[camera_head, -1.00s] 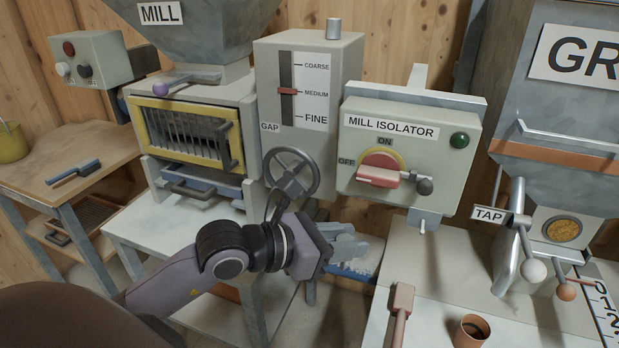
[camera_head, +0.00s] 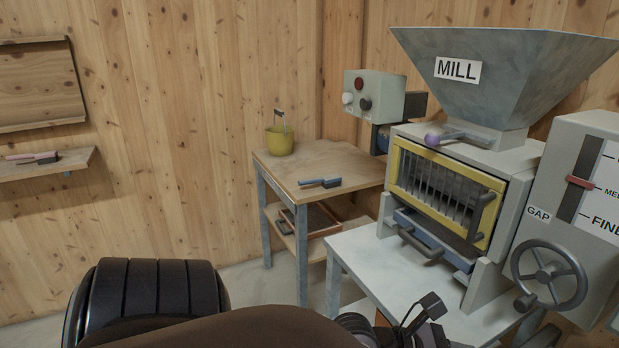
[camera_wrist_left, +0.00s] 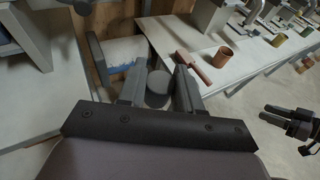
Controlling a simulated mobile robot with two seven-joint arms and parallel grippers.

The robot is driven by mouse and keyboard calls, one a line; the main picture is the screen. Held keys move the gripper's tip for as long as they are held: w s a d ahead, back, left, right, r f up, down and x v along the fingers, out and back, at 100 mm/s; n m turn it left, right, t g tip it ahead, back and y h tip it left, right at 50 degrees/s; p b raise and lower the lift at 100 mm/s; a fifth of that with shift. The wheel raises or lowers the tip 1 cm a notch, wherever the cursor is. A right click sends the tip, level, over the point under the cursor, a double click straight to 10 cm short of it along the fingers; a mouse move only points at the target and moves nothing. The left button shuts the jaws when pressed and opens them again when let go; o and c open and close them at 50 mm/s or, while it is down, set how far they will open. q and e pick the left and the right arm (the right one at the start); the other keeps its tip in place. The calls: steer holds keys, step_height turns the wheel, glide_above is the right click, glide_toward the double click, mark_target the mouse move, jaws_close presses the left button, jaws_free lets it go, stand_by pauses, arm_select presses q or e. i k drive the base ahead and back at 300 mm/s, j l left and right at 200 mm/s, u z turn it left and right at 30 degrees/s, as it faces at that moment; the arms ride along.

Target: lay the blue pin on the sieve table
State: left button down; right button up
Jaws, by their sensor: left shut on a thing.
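In the left wrist view my left gripper (camera_wrist_left: 160,78) is shut on a dark round-ended thing (camera_wrist_left: 157,90); it looks grey, and I cannot tell whether it is the blue pin. The head view does not show these fingers. A wood-topped table (camera_head: 290,168), which I take for the sieve table, stands left of the mill, away from the gripper. A framed tray (camera_head: 318,219), perhaps a sieve, sits on its lower shelf. A small blue-grey handled tool (camera_head: 320,183) lies on its top. My right gripper (camera_wrist_left: 266,116) appears open and empty at the wrist view's right edge.
A yellow pail (camera_head: 279,141) stands at the table's back left. The mill (camera_head: 440,190) and its pale stand (camera_head: 365,262) are to the right, beside a handwheel (camera_head: 548,275). A bench with a brown cup (camera_wrist_left: 222,57) shows in the wrist view. Floor left of the table is clear.

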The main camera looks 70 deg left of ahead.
mark_target(299, 170)
steer(key=j+u, duration=0.4)
steer(key=j, duration=0.2)
steer(key=i+j+u, duration=0.1)
steer(key=j, duration=0.35)
steer(key=i+j+u, duration=0.1)
steer(key=j, duration=0.35)
steer(key=i+j+u, duration=0.1)
steer(key=j, duration=0.3)
steer(key=i+j, duration=0.1)
steer(key=j, duration=0.3)
steer(key=i+j, duration=0.1)
steer(key=j, duration=0.25)
steer(key=i+j, duration=0.1)
steer(key=j, duration=0.3)
steer(key=i+j, duration=0.1)
steer(key=j, duration=0.3)
steer(key=i+j+u, duration=0.1)
steer(key=j, duration=0.25)
steer(key=i+j, duration=0.15)
steer(key=j, duration=0.25)
steer(key=i+j, duration=0.1)
steer(key=j, duration=0.25)
steer(key=i+l, duration=0.1)
steer(key=i, duration=0.2)
